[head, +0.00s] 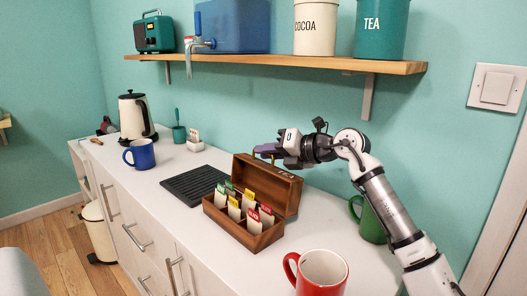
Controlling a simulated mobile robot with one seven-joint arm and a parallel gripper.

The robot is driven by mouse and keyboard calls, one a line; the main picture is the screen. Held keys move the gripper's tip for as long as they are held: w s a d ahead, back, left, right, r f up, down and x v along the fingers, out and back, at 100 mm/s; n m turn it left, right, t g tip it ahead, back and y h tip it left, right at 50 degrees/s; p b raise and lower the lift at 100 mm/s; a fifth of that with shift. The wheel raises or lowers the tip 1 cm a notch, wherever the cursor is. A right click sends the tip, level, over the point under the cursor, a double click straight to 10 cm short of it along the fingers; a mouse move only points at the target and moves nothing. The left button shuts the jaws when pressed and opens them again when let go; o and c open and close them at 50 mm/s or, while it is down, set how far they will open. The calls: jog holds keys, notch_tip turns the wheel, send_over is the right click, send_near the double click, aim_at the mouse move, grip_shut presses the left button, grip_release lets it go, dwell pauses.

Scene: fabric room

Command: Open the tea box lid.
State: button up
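The wooden tea box (225,228) stands on the white counter, with several tea packets with coloured tops (234,208) in its compartments. Its lid (266,186) is raised and stands roughly upright along the back of the box, its inner side facing me. My gripper (262,151) is at the lid's upper edge, coming in from the right. The fingers point left and lie close to or against that edge. Their gap is too small and side-on to tell whether they are open or shut, or whether they hold the lid.
A red mug (322,274) stands at the front right, and a green mug (368,222) stands behind my arm. A dark ribbed mat (190,184) lies left of the box. A blue mug (141,154) and a kettle (132,116) stand further left. A wooden shelf (280,63) hangs above.

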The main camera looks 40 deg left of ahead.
jog(key=shift+s+a+f, duration=0.1)
jog(key=shift+a+f, duration=0.1)
jog(key=shift+a, duration=0.45)
grip_shut()
jog(key=s+n, duration=0.1)
jog(key=s+n+t+b, duration=0.1)
jog(key=s+r+b, duration=0.1)
jog(key=s, duration=0.1)
jog(key=shift+a+n+t+h, duration=0.3)
jog(key=shift+n, duration=0.1)
